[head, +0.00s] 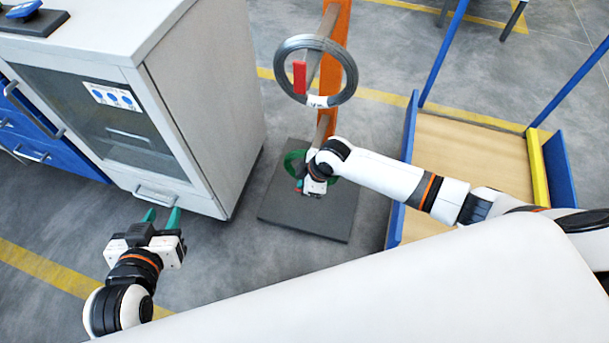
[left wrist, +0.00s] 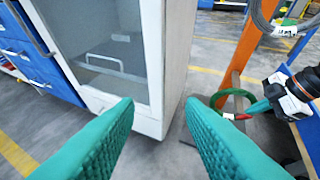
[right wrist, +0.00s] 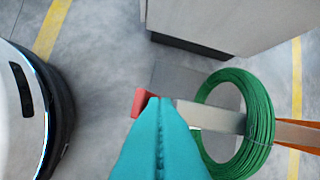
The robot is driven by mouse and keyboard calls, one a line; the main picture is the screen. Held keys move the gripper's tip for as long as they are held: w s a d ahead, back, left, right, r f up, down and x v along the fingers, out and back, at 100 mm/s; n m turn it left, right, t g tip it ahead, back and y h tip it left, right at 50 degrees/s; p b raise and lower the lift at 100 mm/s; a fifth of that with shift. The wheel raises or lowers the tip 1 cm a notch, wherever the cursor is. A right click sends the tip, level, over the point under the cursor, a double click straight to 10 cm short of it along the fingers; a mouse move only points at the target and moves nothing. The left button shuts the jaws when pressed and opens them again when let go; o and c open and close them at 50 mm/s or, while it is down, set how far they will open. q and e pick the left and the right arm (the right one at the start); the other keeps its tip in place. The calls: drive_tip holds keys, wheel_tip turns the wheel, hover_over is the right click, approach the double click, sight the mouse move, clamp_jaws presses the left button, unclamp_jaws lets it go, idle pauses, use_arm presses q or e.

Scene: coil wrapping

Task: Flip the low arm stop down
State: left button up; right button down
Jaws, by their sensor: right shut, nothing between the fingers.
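The low arm stop (right wrist: 140,103) is a small red piece at the near end of the low grey arm (right wrist: 215,117). A green coil (right wrist: 262,125) hangs around that arm. My right gripper (right wrist: 155,100) is shut and empty, its teal fingertips close beside the red stop; I cannot tell whether they touch, or whether the stop is up or down. The stop also shows in the left wrist view (left wrist: 243,117). In the head view my right gripper (head: 303,187) partly hides the low arm and green coil (head: 291,163). My left gripper (head: 162,213) is open and empty before the cabinet.
Above, a grey coil (head: 347,70) hangs on the upper arm of the orange post (head: 335,30), with an upright red stop (head: 300,77). The post stands on a dark base plate (head: 285,215). A cabinet (head: 205,90) is left; a blue-framed wooden cart (head: 465,150) is right.

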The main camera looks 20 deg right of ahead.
drive_tip(key=shift+s+a+t+h+p, duration=0.35)
drive_tip(key=shift+t+p, duration=0.15)
drive_tip(key=shift+p, duration=0.3)
use_arm(q)
drive_tip(key=s+a+f+g+y+p, duration=0.1)
drive_tip(key=s+a+f+g, duration=0.1)
drive_tip(key=s+g, duration=0.2)
drive_tip(key=s+a+f+g+y+p, duration=0.1)
drive_tip(key=s+a+f+g, duration=0.1)
drive_tip(key=s, duration=0.6)
drive_tip(key=shift+a+f+g, duration=0.15)
drive_tip(key=shift+f+g, duration=0.3)
drive_tip(key=shift+g, duration=0.65)
use_arm(e)
drive_tip(key=shift+s+a+f+n+t+h, duration=0.35)
drive_tip(key=shift+s+t+h, duration=0.2)
drive_tip(key=shift+t, duration=0.45)
drive_tip(key=shift+d+f, duration=0.1)
drive_tip(key=shift+w+d+f, duration=0.3)
drive_tip(key=shift+w+d, duration=0.05)
drive_tip(key=shift+w, duration=0.3)
use_arm(q)
drive_tip(key=shift+f, duration=0.15)
